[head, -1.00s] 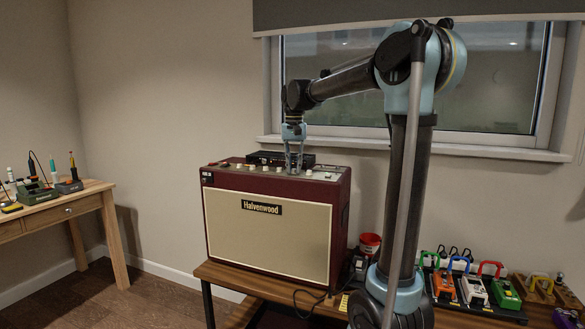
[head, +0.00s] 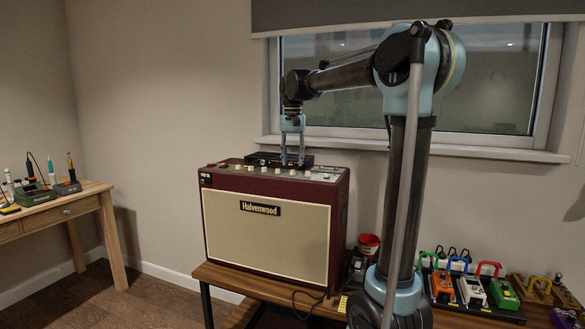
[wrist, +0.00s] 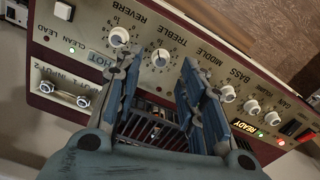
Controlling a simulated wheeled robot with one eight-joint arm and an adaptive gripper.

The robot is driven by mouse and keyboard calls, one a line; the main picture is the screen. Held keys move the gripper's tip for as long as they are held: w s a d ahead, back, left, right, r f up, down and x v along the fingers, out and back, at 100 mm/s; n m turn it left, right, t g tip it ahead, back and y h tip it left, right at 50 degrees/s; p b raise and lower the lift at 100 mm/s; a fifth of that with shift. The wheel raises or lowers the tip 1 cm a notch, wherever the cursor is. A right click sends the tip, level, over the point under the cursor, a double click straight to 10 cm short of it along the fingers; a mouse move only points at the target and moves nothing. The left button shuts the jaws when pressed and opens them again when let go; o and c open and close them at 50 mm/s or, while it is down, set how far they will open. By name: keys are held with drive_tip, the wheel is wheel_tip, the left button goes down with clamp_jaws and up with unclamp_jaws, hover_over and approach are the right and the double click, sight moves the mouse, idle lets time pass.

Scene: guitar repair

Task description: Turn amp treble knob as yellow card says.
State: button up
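The maroon amp (head: 330,215) with a cream front stands on the bench, its control panel on top. In the wrist view the white treble knob (wrist: 160,57) sits on the pale panel (wrist: 95,35), inside a ring of numbers. I cannot tell its setting. My gripper (head: 292,163) points down over the panel; its fingers (wrist: 166,78) are open, apart and empty. The treble knob shows beyond the gap between them, apparently untouched. A small yellow card-like piece (head: 343,303) lies by the amp's right foot; its writing is too small to read.
The reverb knob (wrist: 118,37) is close left of treble, and the bass knob (wrist: 227,93) is right of it. A black box (head: 265,158) stands behind the panel. The window sill (head: 480,148) is behind.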

wheel_tip(320, 180, up, 9)
drive_tip(key=shift+f, duration=0.2)
drive_tip(key=shift+w, duration=0.1)
